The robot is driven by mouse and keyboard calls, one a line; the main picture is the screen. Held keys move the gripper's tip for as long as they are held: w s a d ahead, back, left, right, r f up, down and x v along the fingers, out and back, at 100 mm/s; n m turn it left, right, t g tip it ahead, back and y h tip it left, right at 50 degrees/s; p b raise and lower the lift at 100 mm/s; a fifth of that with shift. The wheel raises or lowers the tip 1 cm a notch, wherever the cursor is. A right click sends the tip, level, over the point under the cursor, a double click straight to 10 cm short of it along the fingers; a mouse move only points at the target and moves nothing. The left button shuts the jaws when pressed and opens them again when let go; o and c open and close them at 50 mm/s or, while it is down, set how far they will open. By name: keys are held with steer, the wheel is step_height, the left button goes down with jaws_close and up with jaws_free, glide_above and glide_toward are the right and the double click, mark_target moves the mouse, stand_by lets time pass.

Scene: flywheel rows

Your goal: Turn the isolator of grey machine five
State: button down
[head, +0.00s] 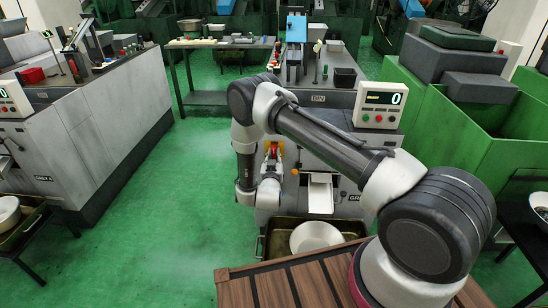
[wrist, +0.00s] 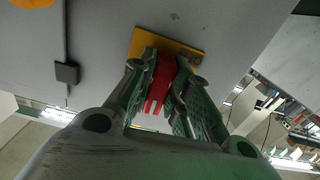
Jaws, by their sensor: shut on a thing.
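The isolator is a red handle (wrist: 160,84) on a yellow plate (wrist: 192,54), fixed to the grey face of a machine. In the wrist view my gripper (wrist: 165,88) has its two green-padded fingers on either side of the red handle, shut on it. In the head view the red and yellow isolator (head: 273,149) shows small on the front of the grey machine (head: 338,164), partly hidden by my arm. This machine's label starts with "GR"; the rest is hidden. Its display panel (head: 380,104) reads 0.
A tray (head: 283,232) with a pale bowl (head: 315,236) sits low before the machine. Another grey machine (head: 75,135) stands left, with green floor (head: 165,215) free between. A green bin (head: 455,125) stands right.

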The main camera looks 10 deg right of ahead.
steer(key=n, duration=0.4)
steer(key=shift+d+n, duration=0.15)
steer(key=shift+n, duration=0.15)
steer(key=n, duration=0.4)
steer(key=shift+s+d+r+n, duration=0.1)
steer(key=shift+n, duration=0.2)
steer(key=n, duration=0.4)
steer(key=shift+d+r, duration=0.1)
steer(key=shift+r, duration=0.05)
steer(key=shift+r+n, duration=0.1)
steer(key=shift+n, duration=1.9)
steer(key=c, duration=1.4)
jaws_free()
steer(key=shift+o, duration=0.2)
